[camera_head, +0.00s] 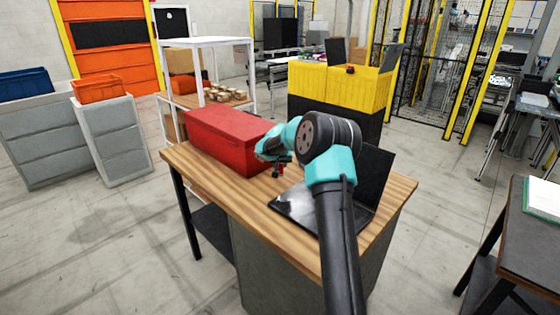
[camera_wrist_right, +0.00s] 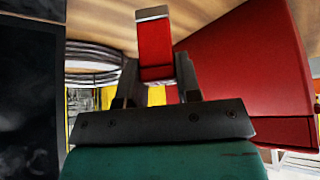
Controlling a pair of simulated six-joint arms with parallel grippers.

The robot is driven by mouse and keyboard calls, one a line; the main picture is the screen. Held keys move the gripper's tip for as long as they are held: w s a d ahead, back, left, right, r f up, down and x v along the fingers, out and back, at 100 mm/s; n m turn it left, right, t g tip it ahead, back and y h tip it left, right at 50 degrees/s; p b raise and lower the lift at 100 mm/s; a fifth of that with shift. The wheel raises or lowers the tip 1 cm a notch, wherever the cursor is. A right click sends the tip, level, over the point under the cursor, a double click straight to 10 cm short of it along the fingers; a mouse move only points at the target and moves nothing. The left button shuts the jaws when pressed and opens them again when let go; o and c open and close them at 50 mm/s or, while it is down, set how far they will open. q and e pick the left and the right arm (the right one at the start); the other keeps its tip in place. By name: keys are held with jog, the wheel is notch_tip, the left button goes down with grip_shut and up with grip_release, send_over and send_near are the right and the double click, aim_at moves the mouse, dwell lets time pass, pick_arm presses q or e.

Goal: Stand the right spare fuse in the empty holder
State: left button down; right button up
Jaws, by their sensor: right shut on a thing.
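My right gripper (camera_head: 281,168) is over the wooden table, between the red box and the dark fixture. In the right wrist view its two fingers are shut on a red fuse (camera_wrist_right: 155,42) with a pale metallic end cap. The fuse sticks out beyond the fingers, its far end against a blurred tan background. In the head view the fuse is too small and too covered to make out clearly. The empty holder cannot be made out in either view; my right arm covers part of the dark fixture (camera_head: 374,180). My left gripper is not in view.
A large red box (camera_head: 225,138) stands on the wooden table (camera_head: 235,193) left of the gripper; it fills the right side of the wrist view (camera_wrist_right: 245,60). A dark upright panel (camera_wrist_right: 32,85) is close on the wrist view's left. The table's front left is clear.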

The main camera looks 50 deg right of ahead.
jog(key=s+a, duration=0.5)
jog(key=s+a+r, duration=0.1)
jog(key=s+a, duration=0.1)
jog(key=a, duration=0.1)
jog(key=shift+s+a, duration=0.2)
dwell(0.5)
